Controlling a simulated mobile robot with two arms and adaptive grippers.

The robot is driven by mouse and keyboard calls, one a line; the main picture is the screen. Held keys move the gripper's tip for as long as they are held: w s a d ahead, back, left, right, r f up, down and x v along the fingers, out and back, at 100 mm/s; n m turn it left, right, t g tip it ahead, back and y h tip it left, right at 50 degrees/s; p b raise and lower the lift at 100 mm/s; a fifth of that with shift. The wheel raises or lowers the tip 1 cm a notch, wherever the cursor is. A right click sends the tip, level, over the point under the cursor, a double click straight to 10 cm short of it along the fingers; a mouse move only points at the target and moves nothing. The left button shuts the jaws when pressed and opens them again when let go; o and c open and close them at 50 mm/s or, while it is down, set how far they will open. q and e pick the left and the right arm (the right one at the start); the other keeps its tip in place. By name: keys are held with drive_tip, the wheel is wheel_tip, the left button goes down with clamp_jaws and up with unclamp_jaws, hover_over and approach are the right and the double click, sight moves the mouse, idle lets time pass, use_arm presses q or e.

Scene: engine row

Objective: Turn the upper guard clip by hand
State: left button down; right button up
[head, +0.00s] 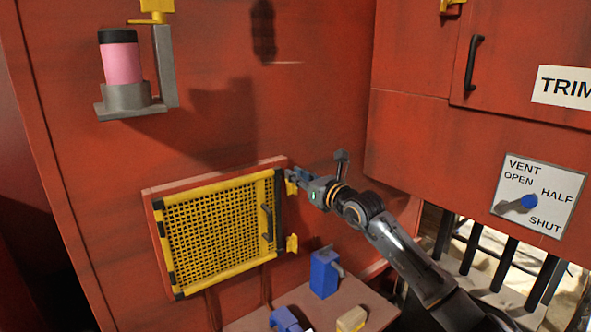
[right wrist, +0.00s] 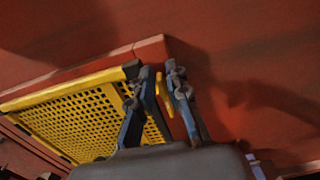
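The guard (head: 216,232) is a yellow mesh panel in a red frame on the red wall, and it lies flat in its frame. The upper guard clip (head: 291,187) is a small yellow tab at its upper right corner. The lower guard clip (head: 292,244) is a similar tab below it. My right gripper (head: 293,174) is at the upper clip. In the right wrist view, the fingers of my right gripper (right wrist: 161,82) stand on either side of the yellow clip (right wrist: 163,97), with a narrow gap showing. Whether either finger touches it is unclear. My left gripper is not in view.
A dark handle (head: 267,223) stands out from the guard's right side. Below is a shelf (head: 260,318) with blue parts (head: 323,274). A pink canister (head: 122,63) sits in a grey bracket at upper left. A vent dial (head: 528,202) is on the right cabinet.

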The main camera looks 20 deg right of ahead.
drive_tip(key=shift+w+a, duration=0.2)
drive_tip(key=shift+w, duration=0.25)
clamp_jaws()
